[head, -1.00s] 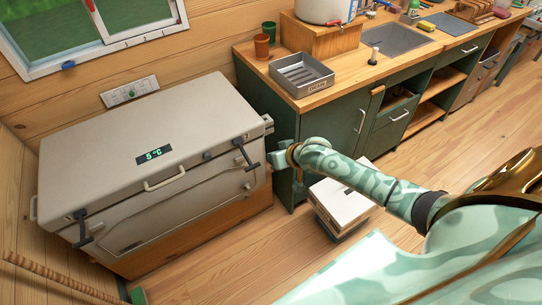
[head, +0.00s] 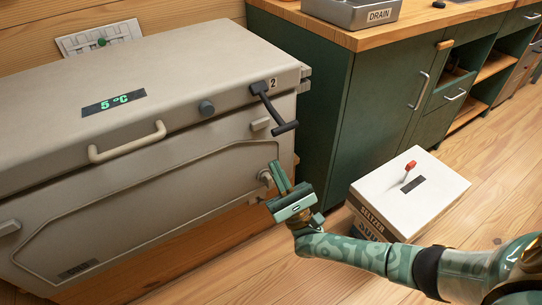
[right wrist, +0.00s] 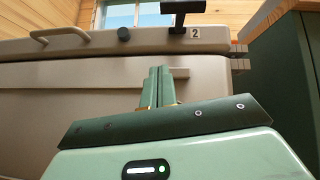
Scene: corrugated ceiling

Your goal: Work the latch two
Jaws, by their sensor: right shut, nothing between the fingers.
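Latch two is a dark T-shaped handle (head: 272,105) beside the label "2", near the right end of the grey chest's lid (head: 150,75). It angles down and outward over the chest's front, its crossbar apart from the front wall. In the right wrist view the latch (right wrist: 183,10) is at the top, above the fingers. A small pale catch block (head: 261,124) sits on the front wall below the lid seam. My green right gripper (head: 279,170) is below the latch, in front of the chest, shut and empty, not touching the latch. Its fingers (right wrist: 159,75) point at the chest front. My left gripper is out of view.
A round dark knob (head: 206,108) and a pale lid handle (head: 127,143) are left of the latch. A green cabinet (head: 350,110) stands close to the chest's right. A white-topped box (head: 410,192) with a red-handled item is on the floor to the right.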

